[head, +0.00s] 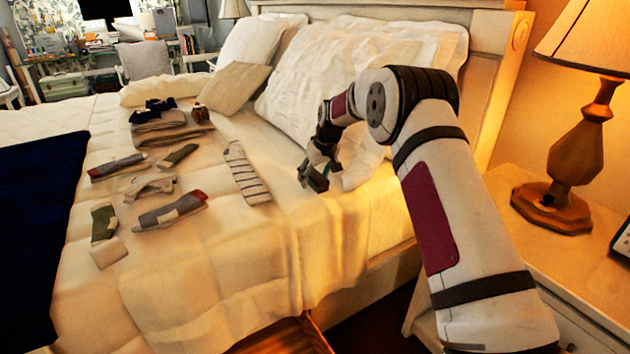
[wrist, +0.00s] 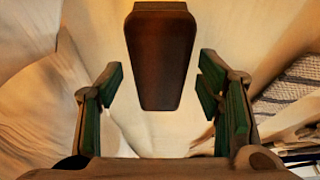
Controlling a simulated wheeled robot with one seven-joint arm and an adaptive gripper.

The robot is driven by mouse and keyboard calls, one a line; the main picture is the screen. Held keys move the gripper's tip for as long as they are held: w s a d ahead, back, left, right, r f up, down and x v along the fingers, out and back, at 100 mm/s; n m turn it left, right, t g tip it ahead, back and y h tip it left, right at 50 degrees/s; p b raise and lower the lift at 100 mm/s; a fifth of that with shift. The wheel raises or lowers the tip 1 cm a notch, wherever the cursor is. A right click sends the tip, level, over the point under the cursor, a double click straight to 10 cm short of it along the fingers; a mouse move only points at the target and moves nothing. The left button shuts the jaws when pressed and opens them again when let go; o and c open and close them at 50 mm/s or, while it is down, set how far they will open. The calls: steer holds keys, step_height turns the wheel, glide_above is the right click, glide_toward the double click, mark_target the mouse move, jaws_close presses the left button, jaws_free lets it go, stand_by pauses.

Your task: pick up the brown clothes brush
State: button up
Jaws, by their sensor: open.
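The brown clothes brush (wrist: 160,58) shows in the wrist view as a dark, tapered brown block at the top middle. It lies ahead of the gap between my fingers, with pale cloth around it. My gripper (wrist: 165,95) is open, its green-padded fingers to the left and right of the brush's lower end with clear space on both sides. In the head view my gripper (head: 315,178) is low over the bed near its right edge, by the pillows. I cannot pick out the brush there beside the gripper.
A striped sock (head: 246,172) lies left of my gripper. Several other socks and folded clothes (head: 172,130) lie further left, with a small brown item (head: 200,113) by them. Large pillows (head: 355,62) stand behind. A nightstand (head: 500,185) with a lamp (head: 570,150) is at right.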

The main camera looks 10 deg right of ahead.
steer(key=shift+f, duration=0.2)
steer(key=c, duration=1.3)
steer(key=shift+r, duration=0.1)
